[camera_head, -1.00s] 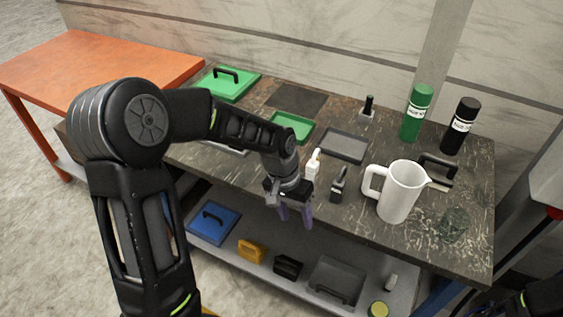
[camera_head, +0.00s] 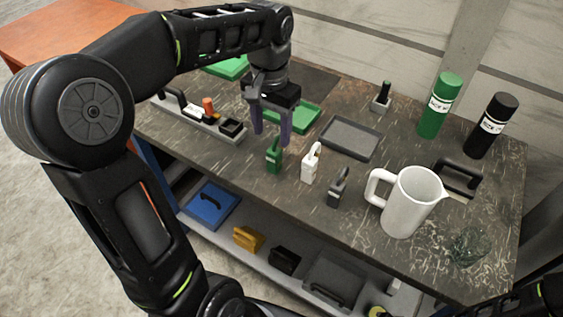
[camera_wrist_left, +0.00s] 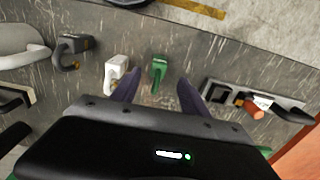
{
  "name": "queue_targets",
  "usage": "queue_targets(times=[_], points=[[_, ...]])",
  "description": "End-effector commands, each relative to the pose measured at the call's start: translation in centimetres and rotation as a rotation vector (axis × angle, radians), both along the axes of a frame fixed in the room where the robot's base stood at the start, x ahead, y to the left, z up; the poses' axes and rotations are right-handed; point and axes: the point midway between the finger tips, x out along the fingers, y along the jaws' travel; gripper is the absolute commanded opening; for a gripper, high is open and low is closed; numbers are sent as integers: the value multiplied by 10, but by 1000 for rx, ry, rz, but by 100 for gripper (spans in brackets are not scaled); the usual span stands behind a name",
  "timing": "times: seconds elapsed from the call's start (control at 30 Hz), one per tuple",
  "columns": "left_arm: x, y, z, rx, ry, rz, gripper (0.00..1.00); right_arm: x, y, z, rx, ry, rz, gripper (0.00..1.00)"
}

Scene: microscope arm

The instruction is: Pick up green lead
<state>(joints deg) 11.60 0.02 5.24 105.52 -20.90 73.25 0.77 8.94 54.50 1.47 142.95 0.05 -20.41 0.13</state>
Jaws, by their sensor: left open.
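A small green block-like piece with a raised top (camera_head: 274,158) stands upright near the front edge of the table. It also shows in the wrist view (camera_wrist_left: 158,70), in line with the gap between the fingers. A flat green panel (camera_head: 228,68) lies at the back left, partly hidden by my left arm. My left gripper (camera_head: 271,137) is open and empty, pointing down above and just behind the small green piece. Its purple fingers show in the wrist view (camera_wrist_left: 160,93). My right gripper is out of view; only part of the right arm shows.
A white piece (camera_head: 311,163) and a dark grey piece (camera_head: 338,188) stand right of the green one. A green tray (camera_head: 305,117) and grey tray (camera_head: 350,137) lie behind. A white jug (camera_head: 408,203) stands right. A rack (camera_head: 205,122) lies left.

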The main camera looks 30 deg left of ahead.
Motion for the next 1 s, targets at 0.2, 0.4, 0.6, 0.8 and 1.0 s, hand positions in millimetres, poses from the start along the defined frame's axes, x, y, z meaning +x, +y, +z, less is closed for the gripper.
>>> queue_targets(times=[0.2, 0.4, 0.6, 0.8, 1.0], points=[[0, 0, -25, -1, 0, 0, 53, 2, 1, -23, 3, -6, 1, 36], [0, 0, -23, -1, 0, 0, 53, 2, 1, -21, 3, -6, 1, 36], [0, 0, -26, -1, 1, -1, 53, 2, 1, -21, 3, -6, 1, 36], [0, 0, -46, 0, 2, -1, 53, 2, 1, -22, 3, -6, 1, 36], [0, 0, -50, 0, -1, 0, 53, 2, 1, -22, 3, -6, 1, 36]])
